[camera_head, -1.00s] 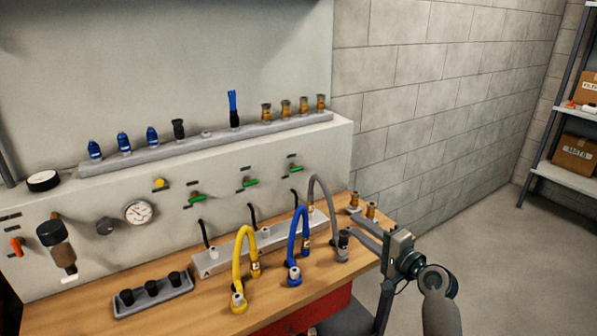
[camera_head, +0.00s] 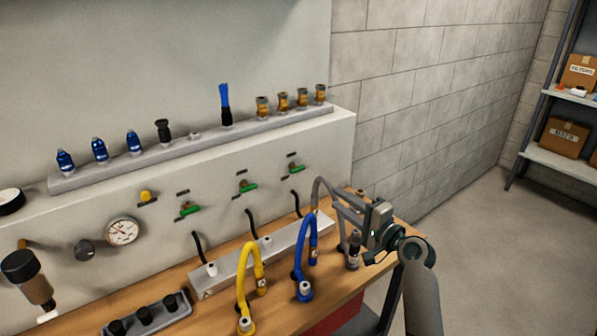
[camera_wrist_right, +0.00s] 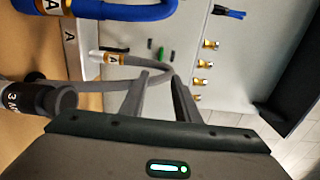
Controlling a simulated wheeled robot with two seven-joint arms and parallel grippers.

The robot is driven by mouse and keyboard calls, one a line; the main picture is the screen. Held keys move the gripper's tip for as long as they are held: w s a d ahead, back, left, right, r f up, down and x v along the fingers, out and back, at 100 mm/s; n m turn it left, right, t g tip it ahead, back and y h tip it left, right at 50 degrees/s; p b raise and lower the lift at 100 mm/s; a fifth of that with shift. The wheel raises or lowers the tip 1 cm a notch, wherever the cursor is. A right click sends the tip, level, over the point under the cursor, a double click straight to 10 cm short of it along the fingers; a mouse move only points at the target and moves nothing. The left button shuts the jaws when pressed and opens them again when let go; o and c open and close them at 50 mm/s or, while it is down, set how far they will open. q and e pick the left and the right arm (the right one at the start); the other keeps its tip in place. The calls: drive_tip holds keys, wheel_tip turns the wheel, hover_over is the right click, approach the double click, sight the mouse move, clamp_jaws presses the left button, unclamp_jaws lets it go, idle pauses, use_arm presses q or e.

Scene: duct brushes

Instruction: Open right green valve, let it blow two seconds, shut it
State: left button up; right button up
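The right green valve (camera_head: 295,168) is on the pale panel, its handle lying roughly level, at the right end of a row of three green valves. A small green handle (camera_wrist_right: 161,53) shows beyond the fingertips in the right wrist view; I cannot tell for certain which valve it is. My right gripper (camera_head: 336,200) is over the bench's right end, below and right of this valve and apart from it. Its two fingers (camera_wrist_right: 160,76) stand apart with nothing held. The grey hose (camera_wrist_right: 110,86) loops close to the fingertips. My left gripper is not in view.
Middle (camera_head: 246,186) and left (camera_head: 189,208) green valves share the panel. Grey, blue (camera_head: 311,240) and yellow (camera_head: 258,270) hoses arch above the wooden bench. A shelf (camera_head: 190,155) above carries nozzles and brushes. A gauge (camera_head: 122,231) is at left.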

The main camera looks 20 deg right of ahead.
drive_tip(key=p, duration=0.4)
approach(299, 171)
drive_tip(key=x, duration=0.8)
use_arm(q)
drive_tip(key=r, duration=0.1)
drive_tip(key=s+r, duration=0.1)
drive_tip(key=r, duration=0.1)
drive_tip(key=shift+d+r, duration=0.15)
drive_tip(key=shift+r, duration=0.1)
use_arm(e)
drive_tip(key=shift+c, duration=0.2)
use_arm(q)
drive_tip(key=shift+b, duration=0.3)
use_arm(e)
clamp_jaws()
